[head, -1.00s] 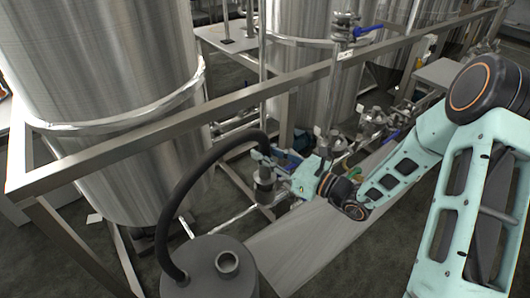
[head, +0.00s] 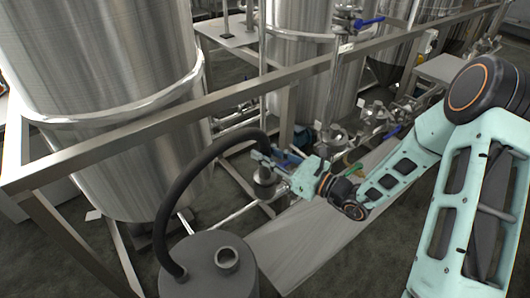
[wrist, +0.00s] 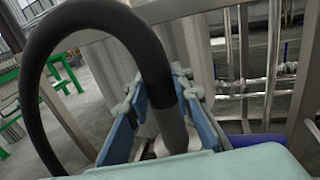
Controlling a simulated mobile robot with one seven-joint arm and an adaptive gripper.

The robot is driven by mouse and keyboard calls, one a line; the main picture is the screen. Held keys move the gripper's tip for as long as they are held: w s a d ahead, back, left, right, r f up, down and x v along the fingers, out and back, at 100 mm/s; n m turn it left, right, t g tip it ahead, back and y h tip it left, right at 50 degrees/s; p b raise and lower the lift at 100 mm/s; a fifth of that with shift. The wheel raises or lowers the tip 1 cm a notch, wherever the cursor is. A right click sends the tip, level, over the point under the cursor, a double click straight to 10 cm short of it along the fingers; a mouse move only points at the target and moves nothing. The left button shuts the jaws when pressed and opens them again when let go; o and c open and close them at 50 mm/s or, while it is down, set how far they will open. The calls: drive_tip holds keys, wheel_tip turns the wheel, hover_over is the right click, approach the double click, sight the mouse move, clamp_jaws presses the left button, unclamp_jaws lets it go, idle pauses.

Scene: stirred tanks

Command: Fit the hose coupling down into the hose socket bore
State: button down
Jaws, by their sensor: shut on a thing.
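The hose coupling (head: 264,178) is a dark grey cylinder on the end of a thick black hose (head: 180,185). My gripper (head: 267,163) is shut on it. In the wrist view the coupling (wrist: 172,125) is upright or nearly so between the blue fingers of my gripper (wrist: 155,110). A pale round part (wrist: 160,147) shows low behind the coupling. I cannot tell whether it is the hose socket, or whether the coupling touches it. The coupling's lower end and any bore under it are hidden.
The hose rises from a grey drum (head: 205,275) with a short open ring (head: 228,258) on its lid. A steel rail (head: 150,130) crosses before a large tank (head: 110,70). Valves (head: 375,115) and pipes stand behind my gripper. A flat grey surface (head: 310,240) lies in front, clear.

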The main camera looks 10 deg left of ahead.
drive_tip(key=shift+f, duration=0.25)
drive_tip(key=c, duration=1.6)
unclamp_jaws()
drive_tip(key=shift+f, duration=0.1)
drive_tip(key=v, duration=1.2)
drive_tip(key=shift+w, duration=0.1)
